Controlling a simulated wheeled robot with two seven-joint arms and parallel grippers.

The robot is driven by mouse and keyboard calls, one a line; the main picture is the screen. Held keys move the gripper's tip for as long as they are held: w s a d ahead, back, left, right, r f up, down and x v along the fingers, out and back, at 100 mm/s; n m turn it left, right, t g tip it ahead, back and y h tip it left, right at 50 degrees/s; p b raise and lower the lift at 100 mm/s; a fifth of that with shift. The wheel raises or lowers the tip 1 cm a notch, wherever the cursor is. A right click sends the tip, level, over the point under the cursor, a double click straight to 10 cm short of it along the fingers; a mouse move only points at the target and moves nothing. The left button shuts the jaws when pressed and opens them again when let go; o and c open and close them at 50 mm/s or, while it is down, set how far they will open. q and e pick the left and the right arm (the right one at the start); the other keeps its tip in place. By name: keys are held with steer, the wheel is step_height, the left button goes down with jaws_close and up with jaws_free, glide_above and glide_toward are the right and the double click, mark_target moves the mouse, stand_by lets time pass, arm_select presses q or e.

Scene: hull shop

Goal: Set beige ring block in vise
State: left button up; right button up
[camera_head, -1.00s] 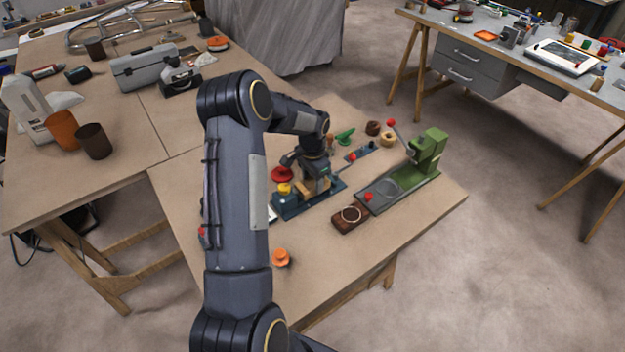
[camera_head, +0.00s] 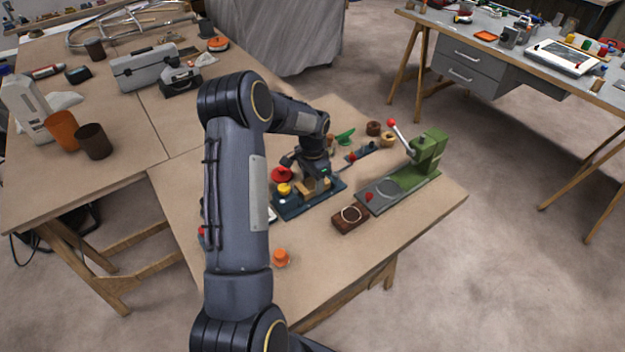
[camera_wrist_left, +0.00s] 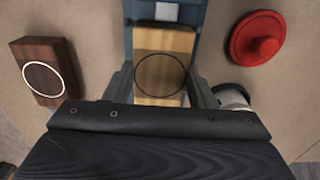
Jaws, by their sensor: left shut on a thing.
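The beige ring block (camera_wrist_left: 160,78), wooden with a thin black ring on its top, lies between the fingers of my left gripper (camera_wrist_left: 160,92) in the left wrist view. The gripper is shut on it. The blue vise (camera_head: 290,210) is directly under the left gripper (camera_head: 314,182) in the head view, and its blue body (camera_wrist_left: 127,45) also shows around the block. The arm and fingers partly hide the block, so I cannot tell whether it rests fully on the vise bed. My right gripper is not in view.
A brown block with a white ring (camera_head: 340,226) lies beside the vise. A green press (camera_head: 427,160) stands to the right. A red knob (camera_wrist_left: 257,40) and an orange knob (camera_head: 281,258) are nearby. The table's front right is clear.

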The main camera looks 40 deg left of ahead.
arm_select(q)
steer(key=shift+f+b, duration=0.4)
steer(key=shift+f, duration=0.15)
steer(key=o, duration=0.7)
step_height(320, 180, up, 11)
steer(key=p, duration=0.6)
steer(key=shift+p, duration=0.35)
stand_by(0.3)
step_height(320, 180, up, 10)
steer(key=n+t, duration=0.1)
steer(key=t, duration=0.1)
glide_above(313, 182)
steer(key=s+d, duration=0.5)
steer(key=d, duration=0.1)
steer(key=s+d+r+n+t+h, duration=0.2)
steer(key=s+d+r, duration=0.65)
steer(key=s, duration=0.45)
steer(key=s+d, duration=0.2)
steer(key=s, duration=0.1)
steer(key=s+d+f+n+t+h, duration=0.1)
steer(key=s+d, duration=0.2)
steer(key=s+d+n, duration=0.1)
steer(key=s+d, duration=0.1)
steer(key=s, duration=0.1)
steer(key=shift+s+d+f+t+h, duration=0.1)
steer(key=shift+d+f+t+h, duration=0.1)
steer(key=shift+f+t+h, duration=0.15)
